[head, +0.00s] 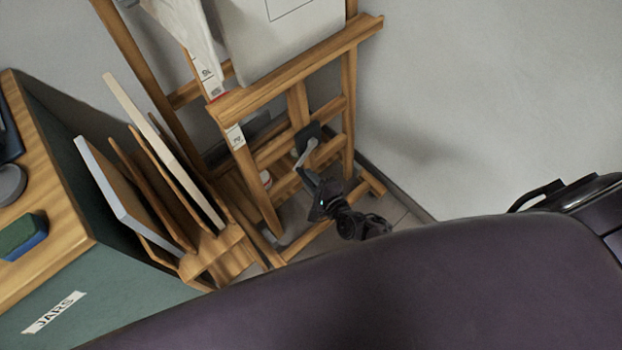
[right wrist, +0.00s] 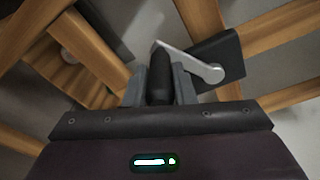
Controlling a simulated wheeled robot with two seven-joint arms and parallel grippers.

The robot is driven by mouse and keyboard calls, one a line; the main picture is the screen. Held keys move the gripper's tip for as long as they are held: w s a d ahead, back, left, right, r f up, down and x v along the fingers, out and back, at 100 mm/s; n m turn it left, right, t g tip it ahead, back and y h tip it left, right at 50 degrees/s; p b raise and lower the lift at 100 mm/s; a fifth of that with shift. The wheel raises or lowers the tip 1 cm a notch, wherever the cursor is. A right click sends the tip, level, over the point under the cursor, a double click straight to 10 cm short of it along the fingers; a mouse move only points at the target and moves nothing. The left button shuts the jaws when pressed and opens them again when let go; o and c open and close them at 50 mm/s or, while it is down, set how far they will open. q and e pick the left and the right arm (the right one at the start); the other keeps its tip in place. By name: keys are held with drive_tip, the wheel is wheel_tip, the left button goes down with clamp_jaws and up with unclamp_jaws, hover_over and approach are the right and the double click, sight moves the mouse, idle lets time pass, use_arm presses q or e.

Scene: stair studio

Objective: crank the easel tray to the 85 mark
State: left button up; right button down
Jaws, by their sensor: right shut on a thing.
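The wooden easel (head: 349,95) stands against the wall, and its tray (head: 330,52) carries a pale canvas (head: 285,35). A white scale strip shows on the left post; a label below the tray (head: 235,137) seems to read 70. A red mark (head: 216,93) sits at the tray's left end beside the strip; its exact reading is too small to tell. The crank has a black housing (head: 308,134) and a grey arm (head: 305,153). My right gripper (head: 313,182) is shut on the black crank handle (right wrist: 160,82), with a finger on each side. My left gripper is out of view.
A wooden rack (head: 205,262) with several upright boards stands left of the easel. Beside it is a green cabinet (head: 110,290) with a wooden top and a JARS label. The wall bounds the right side. My own dark body covers the lower part of the head view.

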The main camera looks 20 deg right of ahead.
drive_tip(key=c, duration=1.2)
unclamp_jaws()
drive_tip(key=shift+a+r, duration=0.1)
drive_tip(key=shift+r, duration=0.05)
drive_tip(key=shift+s, duration=0.1)
drive_tip(key=shift+s+r, duration=0.1)
drive_tip(key=shift+s, duration=0.2)
drive_tip(key=p+v, duration=0.2)
drive_tip(key=v, duration=0.5)
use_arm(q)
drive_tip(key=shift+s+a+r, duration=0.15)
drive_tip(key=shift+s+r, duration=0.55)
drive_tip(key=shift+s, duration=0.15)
